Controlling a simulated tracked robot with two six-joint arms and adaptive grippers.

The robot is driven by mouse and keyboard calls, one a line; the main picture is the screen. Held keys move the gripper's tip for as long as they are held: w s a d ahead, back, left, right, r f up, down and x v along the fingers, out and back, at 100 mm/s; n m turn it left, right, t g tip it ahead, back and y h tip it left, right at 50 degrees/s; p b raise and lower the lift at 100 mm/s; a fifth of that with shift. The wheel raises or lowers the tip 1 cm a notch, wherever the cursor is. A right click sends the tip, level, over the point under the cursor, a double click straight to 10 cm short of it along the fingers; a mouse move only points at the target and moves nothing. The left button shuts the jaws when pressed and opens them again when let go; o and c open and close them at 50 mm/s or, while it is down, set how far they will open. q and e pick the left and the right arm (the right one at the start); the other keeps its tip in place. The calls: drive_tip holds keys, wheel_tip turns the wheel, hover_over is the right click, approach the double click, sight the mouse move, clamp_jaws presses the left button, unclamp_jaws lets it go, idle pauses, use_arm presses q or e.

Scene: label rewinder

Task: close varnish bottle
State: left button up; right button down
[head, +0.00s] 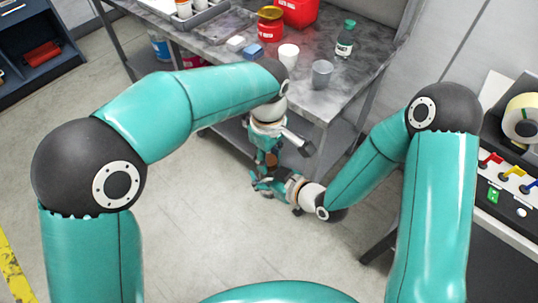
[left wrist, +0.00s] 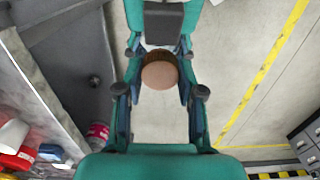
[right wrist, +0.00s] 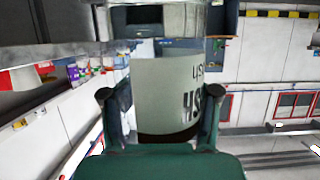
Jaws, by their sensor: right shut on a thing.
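The varnish bottle (right wrist: 165,90) fills the middle of the right wrist view, with a pale label and upside-down dark lettering. My right gripper (head: 262,185) is shut on it, its fingers on either side. My left gripper (head: 268,150) points down just above the right one. In the left wrist view, a round brown top (left wrist: 160,72) lies between the fingers of my left gripper (left wrist: 160,90), which are spread. I cannot tell whether this brown top is a lid or the bottle's contents, or whether the fingers touch it.
The grey table (head: 225,60) stands behind the grippers. It carries a red jar (head: 270,28), a white cup (head: 288,55), a grey cup (head: 321,73) and a green-capped bottle (head: 345,40). A machine with coloured levers (head: 508,175) is at the right. The floor below is clear.

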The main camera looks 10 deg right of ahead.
use_arm(q)
clamp_jaws()
drive_tip(key=m, duration=0.3)
drive_tip(key=o, duration=0.8)
unclamp_jaws()
drive_tip(key=shift+r, duration=0.1)
drive_tip(key=shift+r, duration=2.2)
